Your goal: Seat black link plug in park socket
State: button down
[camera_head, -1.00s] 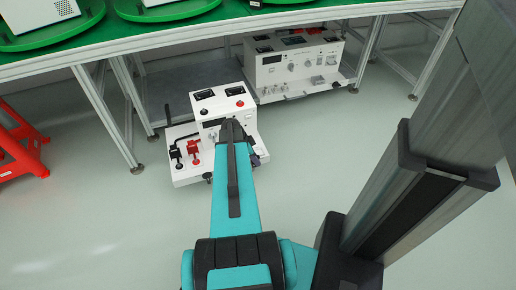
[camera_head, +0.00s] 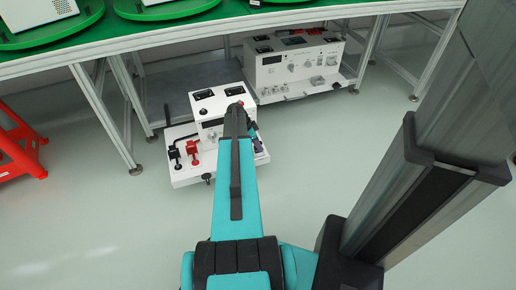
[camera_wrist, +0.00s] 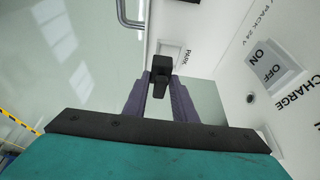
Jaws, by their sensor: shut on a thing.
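In the wrist view my gripper (camera_wrist: 162,98) has two purple fingers shut on the black link plug (camera_wrist: 161,66). The plug is beside the PARK label (camera_wrist: 182,57) on the white unit (camera_wrist: 215,65). The park socket is not clearly visible, and I cannot tell whether the plug touches it or is in it. In the head view the white unit (camera_head: 211,107) stands on the floor in front of the green bench, and my arm covers its right part. Only a small purple bit of my gripper shows there, at the unit's right side.
Red (camera_head: 193,148) and black (camera_head: 174,153) connectors sit on the unit's left shelf. In the wrist view an ON/OFF switch (camera_wrist: 273,66) is at right and a metal handle (camera_wrist: 128,10) at top. A second white unit (camera_head: 292,68) stands behind. Open floor lies in front.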

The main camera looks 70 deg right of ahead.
jog(key=shift+w+d, duration=0.1)
jog(key=shift+d, duration=0.25)
jog(key=shift+d+f+b, duration=0.15)
jog(key=shift+f+b, duration=0.3)
jog(key=shift+f, duration=0.45)
jog(key=shift+d+f+b, duration=0.15)
jog(key=shift+f+b, duration=0.3)
jog(key=shift+f, duration=0.45)
jog(key=shift+f, duration=0.1)
jog(key=c, duration=1.5)
grip_release()
jog(key=shift+o, duration=0.2)
jog(key=p+v, duration=0.3)
jog(key=v, duration=0.9)
jog(key=shift+p, duration=0.4)
